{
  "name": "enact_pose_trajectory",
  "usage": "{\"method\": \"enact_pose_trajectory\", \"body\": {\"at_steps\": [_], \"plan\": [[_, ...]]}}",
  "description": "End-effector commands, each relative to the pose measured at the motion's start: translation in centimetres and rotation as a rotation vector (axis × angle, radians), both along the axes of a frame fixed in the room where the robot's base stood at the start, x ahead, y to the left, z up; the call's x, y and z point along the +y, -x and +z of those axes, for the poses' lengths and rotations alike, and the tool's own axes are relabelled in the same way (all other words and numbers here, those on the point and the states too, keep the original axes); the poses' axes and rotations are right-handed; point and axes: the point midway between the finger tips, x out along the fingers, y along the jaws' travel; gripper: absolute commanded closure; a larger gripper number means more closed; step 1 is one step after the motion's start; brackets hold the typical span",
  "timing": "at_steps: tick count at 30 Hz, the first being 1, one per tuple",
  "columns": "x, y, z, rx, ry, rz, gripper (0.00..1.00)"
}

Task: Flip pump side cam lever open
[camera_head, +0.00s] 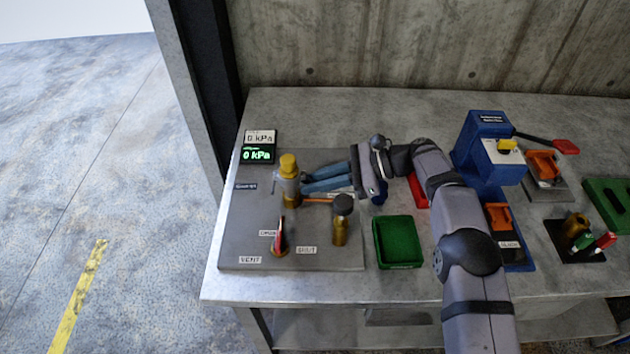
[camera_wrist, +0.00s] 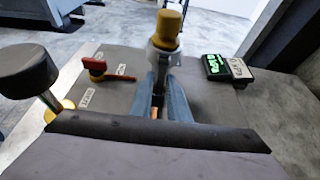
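A coupling with a yellow cap (camera_head: 289,166) stands upright on the grey panel at the left of the bench; its cap also shows in the wrist view (camera_wrist: 166,28). My gripper (camera_head: 304,182) reaches in from the right with its two blue-grey fingers apart, tips close to the coupling's body. In the wrist view, the fingers (camera_wrist: 162,85) point at the grey body below the cap. I cannot tell whether they touch it. A thin orange bar (camera_head: 319,201) lies just in front of the fingers. An orange piece (camera_wrist: 155,112) shows between them. No part is clearly identifiable as the cam lever.
A black-knobbed brass post (camera_head: 341,228) stands close in front of my gripper. A red lever (camera_head: 280,236) sits by the labels. Pressure displays (camera_head: 258,153) are at the panel's back left. A green tray (camera_head: 398,242) and blue press (camera_head: 485,145) stand to the right.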

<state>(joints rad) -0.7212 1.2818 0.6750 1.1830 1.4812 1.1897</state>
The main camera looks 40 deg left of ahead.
Motion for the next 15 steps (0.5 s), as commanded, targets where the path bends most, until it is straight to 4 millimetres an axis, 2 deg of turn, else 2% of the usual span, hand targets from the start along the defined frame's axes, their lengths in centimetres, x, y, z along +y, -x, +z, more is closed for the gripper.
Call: {"method": "enact_pose_trajectory", "body": {"at_steps": [15], "plan": [[-0.2,-0.2,1.1,-0.112,0.109,0.002,1.00]]}}
